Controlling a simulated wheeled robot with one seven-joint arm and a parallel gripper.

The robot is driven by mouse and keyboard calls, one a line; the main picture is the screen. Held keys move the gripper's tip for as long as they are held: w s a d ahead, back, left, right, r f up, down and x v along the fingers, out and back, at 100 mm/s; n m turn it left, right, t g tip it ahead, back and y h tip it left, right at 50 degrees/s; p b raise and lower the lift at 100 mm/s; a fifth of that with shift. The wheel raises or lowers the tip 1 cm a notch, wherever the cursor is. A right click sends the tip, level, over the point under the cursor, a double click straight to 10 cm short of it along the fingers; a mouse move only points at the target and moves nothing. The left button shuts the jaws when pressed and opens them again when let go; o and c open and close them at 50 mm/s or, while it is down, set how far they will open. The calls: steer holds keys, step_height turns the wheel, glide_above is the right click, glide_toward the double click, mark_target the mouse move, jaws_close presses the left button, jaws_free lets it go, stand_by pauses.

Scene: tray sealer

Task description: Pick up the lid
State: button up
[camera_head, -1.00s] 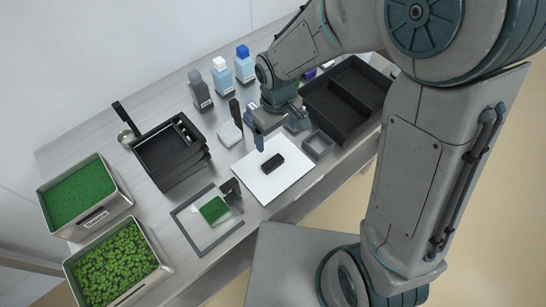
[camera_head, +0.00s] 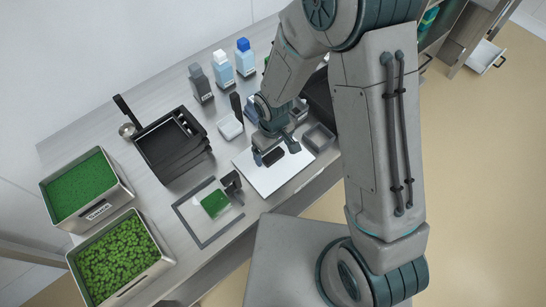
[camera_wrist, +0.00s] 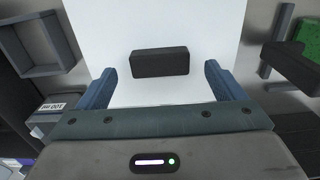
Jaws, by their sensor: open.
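A flat white panel (camera_head: 268,183) with a black block (camera_head: 273,155) at its middle lies on the table; it looks like the lid with its handle, but I cannot tell whether they are joined. In the wrist view the black block (camera_wrist: 160,62) stands out against the white panel (camera_wrist: 160,22). My gripper (camera_head: 276,153) is open over the panel. In the wrist view its blue fingers (camera_wrist: 160,75) stand to either side of the block with gaps at both ends, not touching it. The gripper and arm hide part of the panel in the head view.
Left of the panel is a grey frame (camera_head: 194,239) with a green-filled piece (camera_head: 215,204). Stacked black trays (camera_head: 172,150) and two bins of greens (camera_head: 85,187) (camera_head: 118,262) stand further left. Bottles (camera_head: 222,70) line the back. A small grey open box (camera_head: 318,137) is just right.

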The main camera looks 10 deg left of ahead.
steer(key=shift+f, duration=1.15)
steer(key=c, duration=1.1)
steer(key=shift+r, duration=0.15)
